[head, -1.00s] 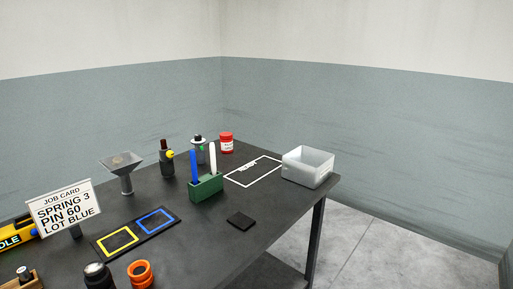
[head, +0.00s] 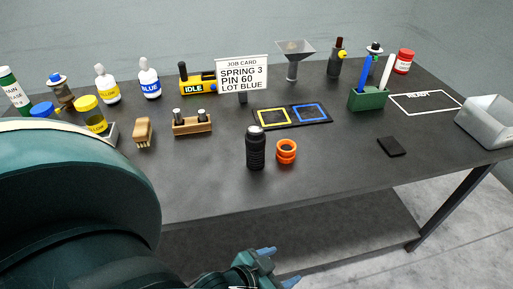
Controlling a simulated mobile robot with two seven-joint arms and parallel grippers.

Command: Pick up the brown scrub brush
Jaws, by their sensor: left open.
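The brown scrub brush (head: 143,131) lies on the dark table at the left, its pale bristles facing the near side. My left gripper (head: 279,267) is at the bottom centre, low in front of the table's near edge, open and empty. It is apart from the brush, below and to its right. My left arm covers the lower left of the view. My right gripper does not show.
The wooden pin block (head: 192,124) stands just right of the brush. A yellow-lidded jar (head: 92,115) stands to its left. A black bottle (head: 255,148) and orange rings (head: 287,151) stand nearer the middle. The table's front left (head: 195,180) is bare.

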